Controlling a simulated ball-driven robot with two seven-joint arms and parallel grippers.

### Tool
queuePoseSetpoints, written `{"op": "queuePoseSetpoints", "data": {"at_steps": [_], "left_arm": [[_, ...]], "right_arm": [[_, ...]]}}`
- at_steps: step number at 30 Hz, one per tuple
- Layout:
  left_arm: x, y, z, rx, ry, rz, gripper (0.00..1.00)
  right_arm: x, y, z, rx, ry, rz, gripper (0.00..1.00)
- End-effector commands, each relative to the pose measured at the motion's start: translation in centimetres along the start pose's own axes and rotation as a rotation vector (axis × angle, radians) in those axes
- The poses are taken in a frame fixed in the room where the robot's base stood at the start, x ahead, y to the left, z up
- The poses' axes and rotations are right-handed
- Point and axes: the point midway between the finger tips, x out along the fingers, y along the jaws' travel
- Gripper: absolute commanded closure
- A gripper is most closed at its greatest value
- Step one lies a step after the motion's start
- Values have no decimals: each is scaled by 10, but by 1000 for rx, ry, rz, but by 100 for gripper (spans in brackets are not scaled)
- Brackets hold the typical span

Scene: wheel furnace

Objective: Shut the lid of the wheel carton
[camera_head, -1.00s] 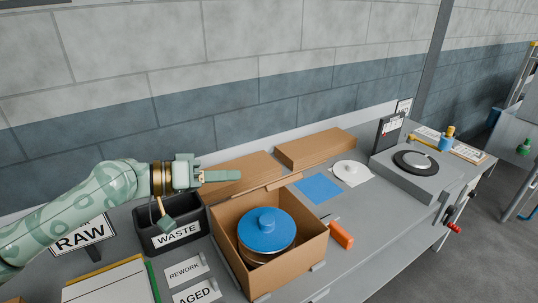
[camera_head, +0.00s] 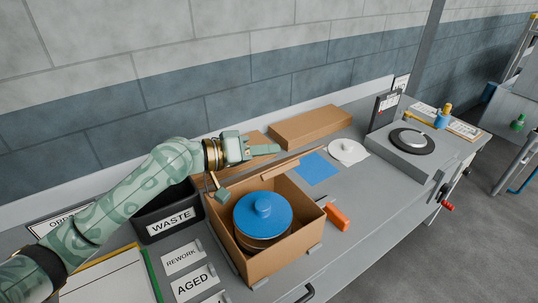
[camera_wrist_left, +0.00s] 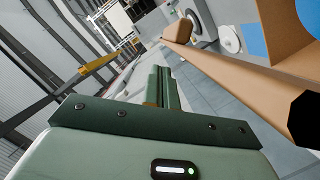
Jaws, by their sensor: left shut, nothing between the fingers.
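The wheel carton (camera_head: 290,257) is an open brown box on the bench in the head view. A round blue-topped wheel (camera_head: 263,211) with a knob sits inside. The brown lid (camera_head: 258,165) lies folded back behind the carton, partly hidden by my left arm. My left gripper (camera_head: 272,150) is shut and empty, over the lid near its back right part. In the left wrist view its fingers (camera_wrist_left: 163,90) are together, with a brown cardboard edge running along their right side. Whether they touch the lid cannot be told. My right gripper is not in view.
A flat brown box (camera_head: 310,127) lies behind to the right. A black waste bin (camera_head: 165,218) stands left of the carton. An orange block (camera_head: 338,216), a blue sheet (camera_head: 316,168) and a white disc (camera_head: 347,152) lie to the right. The wall is close behind.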

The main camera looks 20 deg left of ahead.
Motion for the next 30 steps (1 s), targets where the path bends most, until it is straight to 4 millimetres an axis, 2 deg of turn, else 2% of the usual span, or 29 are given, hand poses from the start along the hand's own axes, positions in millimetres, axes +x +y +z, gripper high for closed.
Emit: {"op": "queuePoseSetpoints", "data": {"at_steps": [6,22,26,30], "left_arm": [[4,0,16,1,2,1,100],[5,1,23,19,0,-4,100],[8,1,35,60,1,-15,100],[13,-1,57,139,0,-34,100]], "right_arm": [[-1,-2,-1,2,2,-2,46],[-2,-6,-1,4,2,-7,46],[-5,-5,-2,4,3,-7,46],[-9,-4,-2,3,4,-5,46]]}}
